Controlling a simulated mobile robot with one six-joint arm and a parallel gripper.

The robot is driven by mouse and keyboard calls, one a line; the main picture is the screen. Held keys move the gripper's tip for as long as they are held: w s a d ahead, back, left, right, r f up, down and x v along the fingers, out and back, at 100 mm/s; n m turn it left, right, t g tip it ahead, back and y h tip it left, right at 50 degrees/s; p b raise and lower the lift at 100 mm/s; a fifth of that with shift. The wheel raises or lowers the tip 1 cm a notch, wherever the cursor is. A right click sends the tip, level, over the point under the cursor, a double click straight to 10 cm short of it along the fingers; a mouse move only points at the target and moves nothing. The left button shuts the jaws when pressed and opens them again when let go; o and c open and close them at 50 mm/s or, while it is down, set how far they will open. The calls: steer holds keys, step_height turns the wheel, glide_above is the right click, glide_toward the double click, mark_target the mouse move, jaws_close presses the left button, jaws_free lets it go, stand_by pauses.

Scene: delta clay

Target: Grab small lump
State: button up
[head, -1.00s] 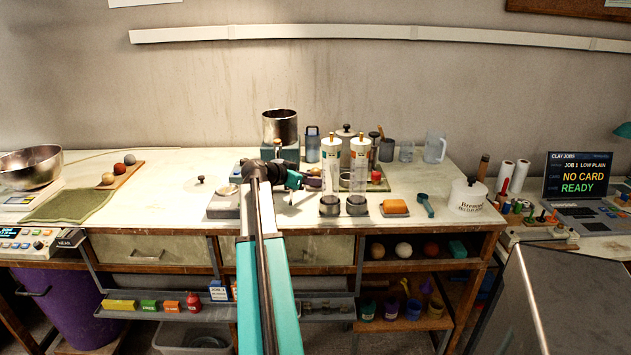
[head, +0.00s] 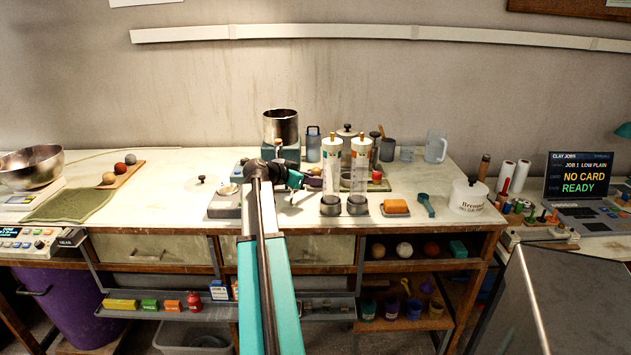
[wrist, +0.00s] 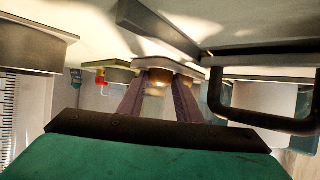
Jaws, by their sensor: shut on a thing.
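A small tan lump (wrist: 158,78) shows between the dark fingers of my gripper (wrist: 160,88) in the wrist view. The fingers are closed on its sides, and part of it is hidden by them. Behind it is the edge of a pale board (wrist: 150,64); I cannot tell whether the lump touches it. In the head view my gripper (head: 305,181) is low over the back middle of the bench, left of the clear cylinders. The lump is too small and covered to make out clearly there.
Two clear upright cylinders (head: 332,170) stand close right of my gripper. A steel pot (head: 281,128) on a stand is behind it. A red lump (head: 377,174) sits on a green tray farther right. A dark handle (wrist: 265,120) is close at right in the wrist view.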

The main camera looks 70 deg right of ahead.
steer(key=shift+r+b, duration=0.3)
steer(key=shift+r, duration=1.5)
steer(key=a, duration=0.5)
steer(key=s+a+r+b, duration=0.1)
steer(key=a, duration=0.4)
steer(key=s+a, duration=0.1)
steer(key=a, duration=0.5)
steer(key=shift+s+r, duration=0.1)
steer(key=shift+r, duration=0.1)
steer(key=shift+d, duration=0.1)
